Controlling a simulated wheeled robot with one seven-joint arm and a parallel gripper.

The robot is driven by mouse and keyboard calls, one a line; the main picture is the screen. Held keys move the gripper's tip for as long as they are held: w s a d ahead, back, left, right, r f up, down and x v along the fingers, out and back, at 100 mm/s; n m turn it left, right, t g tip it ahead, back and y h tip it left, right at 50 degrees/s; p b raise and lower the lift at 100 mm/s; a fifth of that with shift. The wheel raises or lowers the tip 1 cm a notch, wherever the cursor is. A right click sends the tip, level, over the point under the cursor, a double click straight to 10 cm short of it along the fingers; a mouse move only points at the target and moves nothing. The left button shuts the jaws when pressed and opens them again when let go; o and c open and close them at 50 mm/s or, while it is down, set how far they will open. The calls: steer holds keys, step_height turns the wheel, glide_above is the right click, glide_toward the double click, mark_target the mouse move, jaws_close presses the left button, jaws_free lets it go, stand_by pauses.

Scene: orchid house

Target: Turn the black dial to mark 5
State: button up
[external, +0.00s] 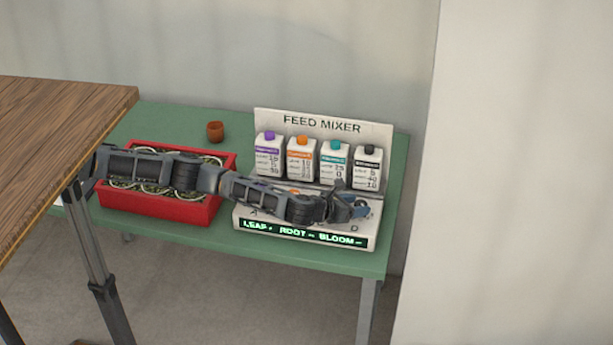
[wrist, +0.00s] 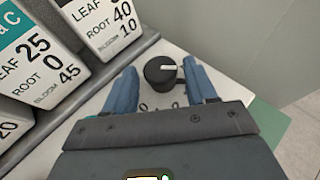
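The black dial (wrist: 161,71) shows in the wrist view as a round knob with a white pointer line, on the white panel of the feed mixer (external: 318,122). The pointer line lies roughly across the picture, toward the right. My gripper (wrist: 164,84) is open, with one blue finger on each side of the dial and a visible gap to it. In the external view my gripper (external: 358,208) is over the right end of the mixer panel, and it hides the dial there. Small marks beside the dial are only partly visible and too small to read.
White bottles with purple, orange, teal and black caps (external: 368,167) stand behind the panel. A lit display (external: 303,235) runs along its front. A red crate (external: 160,206) and a small brown pot (external: 215,131) are to the left on the green table (external: 180,120).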

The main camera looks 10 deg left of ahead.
steer(key=c, duration=0.8)
steer(key=shift+s+d+n+t+y, duration=0.1)
steer(key=shift+d+n+t+y, duration=0.05)
steer(key=shift+n+t+y, duration=0.3)
steer(key=shift+s+d+n+t+y, duration=0.1)
steer(key=shift+n+t+y, duration=0.15)
steer(key=shift+n+y, duration=0.3)
steer(key=y+b, duration=0.1)
steer(key=n+b, duration=0.1)
steer(key=b, duration=0.1)
steer(key=shift+d+f+n+t+y, duration=0.15)
steer(key=shift+n+t+y, duration=0.15)
steer(key=shift+t+y, duration=0.1)
steer(key=shift+r+n+y+b, duration=0.2)
steer(key=shift+n+y+b, duration=0.4)
steer(key=shift+b, duration=0.25)
steer(key=o, duration=1)
steer(key=shift+p+v, duration=1.1)
steer(key=shift+v, duration=2.75)
steer(key=shift+s+f, duration=0.1)
steer(key=shift+f, duration=0.05)
